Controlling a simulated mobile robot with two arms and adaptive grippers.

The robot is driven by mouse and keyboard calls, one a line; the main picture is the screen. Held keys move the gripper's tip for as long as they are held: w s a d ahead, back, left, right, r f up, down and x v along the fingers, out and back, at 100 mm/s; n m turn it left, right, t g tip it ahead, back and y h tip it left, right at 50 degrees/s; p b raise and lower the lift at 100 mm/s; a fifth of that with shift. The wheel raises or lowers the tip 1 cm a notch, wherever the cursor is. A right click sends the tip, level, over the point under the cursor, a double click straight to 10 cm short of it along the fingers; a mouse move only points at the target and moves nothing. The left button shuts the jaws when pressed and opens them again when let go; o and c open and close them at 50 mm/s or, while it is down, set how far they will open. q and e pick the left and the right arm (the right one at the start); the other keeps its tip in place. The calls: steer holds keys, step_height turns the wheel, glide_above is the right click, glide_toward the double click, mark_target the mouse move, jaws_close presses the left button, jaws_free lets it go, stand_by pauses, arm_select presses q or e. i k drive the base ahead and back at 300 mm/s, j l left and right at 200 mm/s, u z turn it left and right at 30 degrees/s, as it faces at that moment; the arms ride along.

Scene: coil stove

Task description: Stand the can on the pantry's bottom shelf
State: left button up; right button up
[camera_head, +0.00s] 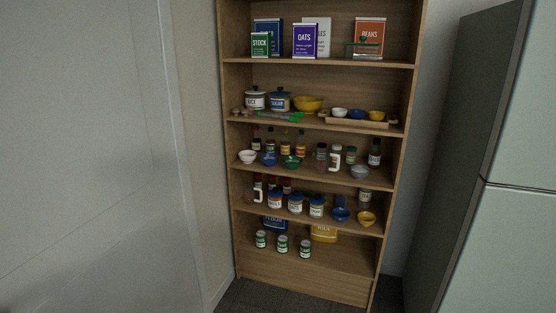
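The pantry (229,165) is a tall open wooden shelf unit in the middle of the view. Its bottom shelf (333,263) holds three small green-and-white cans in a row at the left and middle: a left can (261,239), a middle can (282,244) and a right can (305,248). All three stand upright. Behind them are a blue package (274,223) and a yellow package (324,233). I cannot tell which can the task means. Neither of my grippers is in view.
Upper shelves hold boxes, jars, bowls and bottles. The bottom shelf's front right part looks clear. A pale smooth panel (85,150) fills the left side, and a large pale green appliance (523,235) stands at the right. Dark floor (290,297) shows before the pantry.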

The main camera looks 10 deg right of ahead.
mark_target(360, 266)
steer(key=i+l+z, duration=0.2)
steer(key=i, duration=0.4)
steer(key=i+z, duration=0.15)
steer(key=i, duration=0.4)
steer(key=i+z, duration=0.2)
steer(key=i, duration=0.4)
steer(key=i+j+z, duration=0.2)
steer(key=i, duration=0.4)
steer(key=i+j+z, duration=0.2)
steer(key=i, duration=0.35)
steer(key=l, duration=0.1)
